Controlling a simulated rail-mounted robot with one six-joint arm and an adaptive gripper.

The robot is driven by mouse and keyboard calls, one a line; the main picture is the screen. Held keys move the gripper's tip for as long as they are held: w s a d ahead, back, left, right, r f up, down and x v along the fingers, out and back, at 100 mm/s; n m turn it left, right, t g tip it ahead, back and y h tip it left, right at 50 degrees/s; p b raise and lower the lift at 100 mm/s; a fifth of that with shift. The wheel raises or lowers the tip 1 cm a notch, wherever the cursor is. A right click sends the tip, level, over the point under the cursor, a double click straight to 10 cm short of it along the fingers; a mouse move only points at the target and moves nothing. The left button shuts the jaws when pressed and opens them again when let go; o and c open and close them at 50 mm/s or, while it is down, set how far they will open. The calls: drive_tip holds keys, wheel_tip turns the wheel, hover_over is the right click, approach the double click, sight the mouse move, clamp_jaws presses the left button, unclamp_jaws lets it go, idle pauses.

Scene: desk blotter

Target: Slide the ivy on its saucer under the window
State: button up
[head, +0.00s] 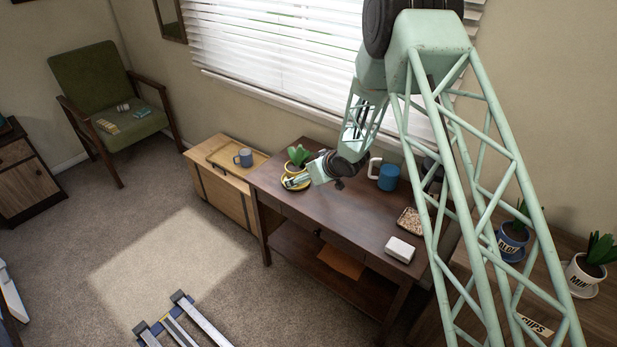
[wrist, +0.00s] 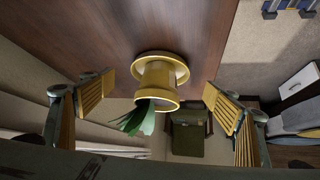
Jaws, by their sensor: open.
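The ivy (head: 299,154) has green leaves and stands in a yellow pot (wrist: 158,78) on a round yellow saucer (head: 287,186), near the left end of the dark wooden desk (head: 330,216). The window (head: 290,50) with white blinds is in the wall behind the desk. My gripper (head: 300,181) is at the pot and partly hides it in the head view. In the wrist view my gripper (wrist: 158,88) is open, with one yellow-padded finger on each side of the pot and a clear gap on both sides. The saucer (wrist: 180,65) lies on the desk top.
A blue mug (head: 388,178) stands to the right on the desk, with a tray of small pieces (head: 411,221) and a white box (head: 400,249) nearer the right end. A light cabinet (head: 222,190) with a tray and mug adjoins the left. The desk's middle is clear.

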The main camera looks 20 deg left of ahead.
drive_tip(key=shift+b+x, duration=0.55)
drive_tip(key=shift+x, duration=2.9)
drive_tip(key=c, duration=1)
